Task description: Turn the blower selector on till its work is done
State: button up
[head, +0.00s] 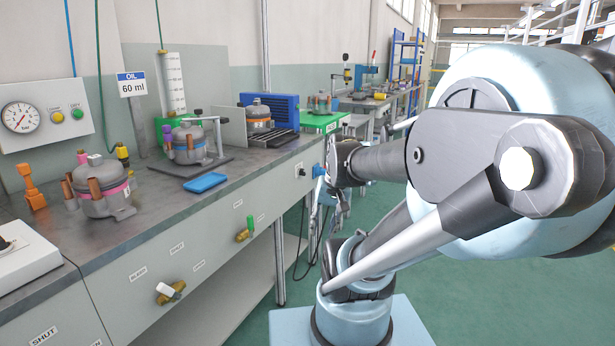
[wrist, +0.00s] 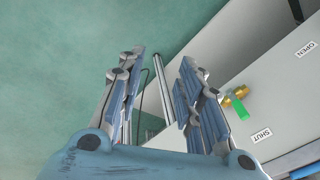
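A small dark knob (head: 301,172), which looks like the blower selector, sits on the bench's front panel beneath a small label. Its setting is too small to read. The blue finned box (head: 284,103), likely the blower, stands on the bench above it, behind a grey compressor (head: 258,113). My gripper (head: 332,208) is in front of the panel, right of the knob and pointing down. In the wrist view my gripper (wrist: 160,72) has its two fingers wide apart with nothing between them. The knob is not clearly visible in the wrist view.
A green-handled brass valve (head: 245,230) is on the panel; it also shows right of the fingers in the wrist view (wrist: 234,101). A white-handled valve (head: 170,292) is nearer. Compressors, a blue tray (head: 205,182) and a gauge panel (head: 42,115) line the bench. Green floor is clear.

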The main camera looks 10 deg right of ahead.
jog(key=w+r+m+t+y, duration=0.3)
jog(key=w+m+y, duration=0.5)
jog(key=w, duration=1.9)
jog(key=m+t+y, duration=0.5)
jog(key=m, duration=0.4)
send_near(304, 172)
jog(key=x, duration=0.8)
jog(key=shift+w+f, duration=0.15)
jog(key=shift+w, duration=0.1)
jog(key=shift+c, duration=0.3)
grip_shut()
